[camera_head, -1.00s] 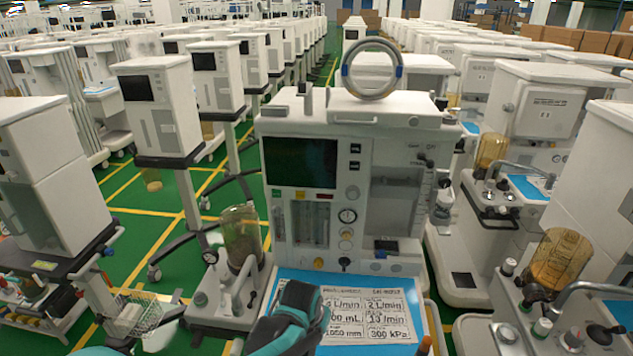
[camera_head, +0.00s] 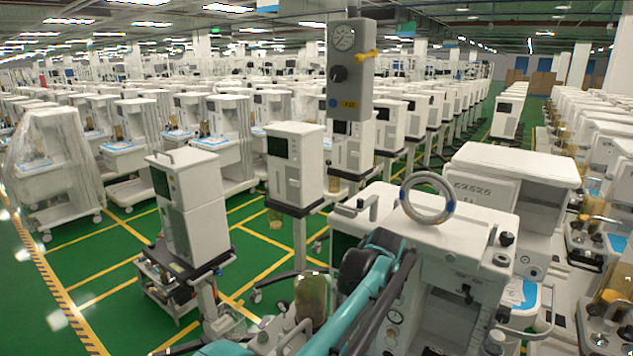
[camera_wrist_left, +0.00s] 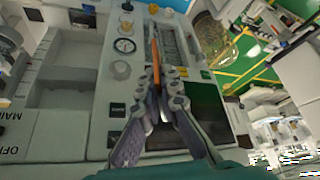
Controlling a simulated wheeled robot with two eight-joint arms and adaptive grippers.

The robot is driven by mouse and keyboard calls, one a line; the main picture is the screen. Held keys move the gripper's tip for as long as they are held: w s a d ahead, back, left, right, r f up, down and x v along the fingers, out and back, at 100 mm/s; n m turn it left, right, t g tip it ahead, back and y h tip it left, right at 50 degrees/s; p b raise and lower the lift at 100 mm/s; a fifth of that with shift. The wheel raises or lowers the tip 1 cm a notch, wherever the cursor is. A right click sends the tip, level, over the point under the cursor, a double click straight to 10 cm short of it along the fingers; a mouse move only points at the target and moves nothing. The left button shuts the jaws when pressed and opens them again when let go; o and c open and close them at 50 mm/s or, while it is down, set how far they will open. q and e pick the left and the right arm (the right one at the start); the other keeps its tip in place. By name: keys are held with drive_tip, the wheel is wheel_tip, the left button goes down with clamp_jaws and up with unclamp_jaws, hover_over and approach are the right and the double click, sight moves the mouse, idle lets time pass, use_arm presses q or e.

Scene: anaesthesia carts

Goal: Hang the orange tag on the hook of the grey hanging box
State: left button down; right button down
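The grey hanging box (camera_head: 350,88) hangs high in the head view, with a round gauge and a dark knob on its front. Its yellow hook (camera_head: 366,56) sticks out to the right. My left arm reaches up in front of the cart, below the box; its gripper cannot be made out there. In the left wrist view, my left gripper (camera_wrist_left: 162,76) has its fingertips together on the thin orange tag (camera_wrist_left: 155,52), seen nearly edge-on and pointing away from the fingers. The cart's panel lies behind it. My right gripper is not in view.
The anaesthesia cart (camera_head: 455,235) stands close by my left arm, with an upright ring (camera_head: 427,198) on its top. Another white cart (camera_head: 190,205) stands to the left. Open green floor (camera_head: 60,270) lies at far left.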

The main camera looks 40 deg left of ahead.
sight(335, 141)
use_arm(q)
drive_tip(key=s+a+r+n+g+y+p, duration=0.15)
drive_tip(key=a+r+p, duration=0.4)
drive_tip(key=r, duration=0.65)
drive_tip(key=s+a+r+n+y+p, duration=0.1)
drive_tip(key=a+r+n+p, duration=0.35)
drive_tip(key=r, duration=0.65)
drive_tip(key=s+a+r+g+y+p, duration=0.1)
drive_tip(key=a+r+p, duration=0.5)
drive_tip(key=r, duration=0.6)
drive_tip(key=shift+t+h, duration=0.25)
drive_tip(key=shift+t, duration=0.1)
drive_tip(key=shift+w+a+p, duration=0.25)
drive_tip(key=shift+w+p, duration=0.1)
drive_tip(key=shift+w, duration=0.95)
drive_tip(key=shift+w+a+p, duration=0.3)
drive_tip(key=shift+w+p, duration=0.1)
drive_tip(key=shift+w, duration=0.9)
drive_tip(key=shift+w+a+p, duration=0.25)
drive_tip(key=shift+w+p, duration=0.1)
drive_tip(key=shift+w, duration=0.95)
drive_tip(key=shift+w+d+f, duration=0.15)
drive_tip(key=shift+w+f, duration=0.05)
drive_tip(key=shift+w+d+f, duration=0.15)
drive_tip(key=shift+w+f, duration=0.2)
drive_tip(key=shift+w, duration=0.15)
